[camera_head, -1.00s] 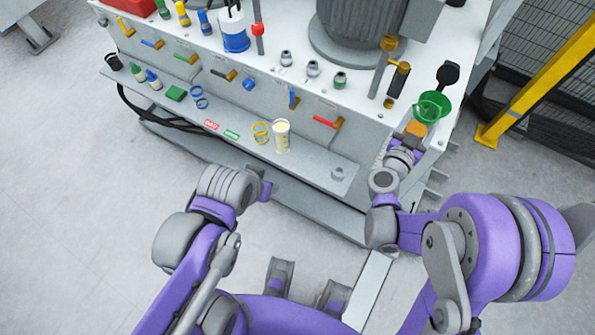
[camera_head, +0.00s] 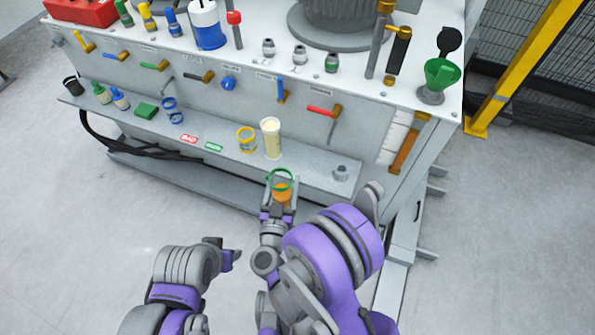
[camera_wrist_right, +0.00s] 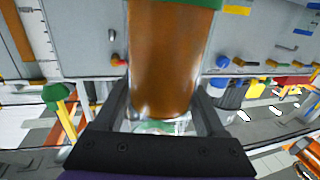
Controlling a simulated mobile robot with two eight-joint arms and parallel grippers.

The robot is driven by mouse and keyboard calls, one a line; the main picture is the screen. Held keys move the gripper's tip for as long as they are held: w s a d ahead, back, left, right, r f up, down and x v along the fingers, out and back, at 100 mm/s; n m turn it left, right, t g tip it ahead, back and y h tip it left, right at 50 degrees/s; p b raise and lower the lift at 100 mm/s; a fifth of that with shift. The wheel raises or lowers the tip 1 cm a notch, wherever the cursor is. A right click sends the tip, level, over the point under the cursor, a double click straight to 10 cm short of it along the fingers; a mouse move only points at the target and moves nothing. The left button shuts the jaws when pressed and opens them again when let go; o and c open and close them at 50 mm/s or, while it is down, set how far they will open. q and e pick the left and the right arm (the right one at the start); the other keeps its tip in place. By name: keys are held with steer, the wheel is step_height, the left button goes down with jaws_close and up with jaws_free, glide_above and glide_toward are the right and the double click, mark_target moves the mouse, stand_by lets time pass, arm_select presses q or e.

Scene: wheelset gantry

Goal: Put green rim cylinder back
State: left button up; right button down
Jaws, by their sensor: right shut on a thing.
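The green rim cylinder (camera_head: 282,189) has an amber body and a green ring at its top. My right gripper (camera_head: 278,205) is shut around it and holds it in front of the ledge's front edge, near the cream cylinder. In the right wrist view the amber body (camera_wrist_right: 165,60) sits between the two fingers (camera_wrist_right: 165,115), with the green rim at the picture's top edge. The grey ledge (camera_head: 220,158) runs along the front of the cabinet. My left gripper (camera_head: 232,258) is low and left of it, away from the ledge; its jaws are too small to read.
Bare ledge lies between the cream cylinder and the fitting. A green funnel (camera_head: 440,76) stands on the cabinet's right corner.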

steer(key=w+d, duration=0.3)
steer(key=w, duration=0.6)
steer(key=w+d, duration=0.3)
steer(key=w, duration=0.6)
steer(key=f+b, duration=0.1)
steer(key=f, duration=0.1)
steer(key=f+b, duration=0.1)
steer(key=f, duration=0.2)
steer(key=f+b, duration=0.1)
steer(key=f, duration=0.1)
steer(key=shift+w+f, duration=0.2)
steer(key=shift+w, duration=0.2)
steer(key=shift+r, duration=0.1)
jaws_free()
steer(key=shift+f, duration=0.2)
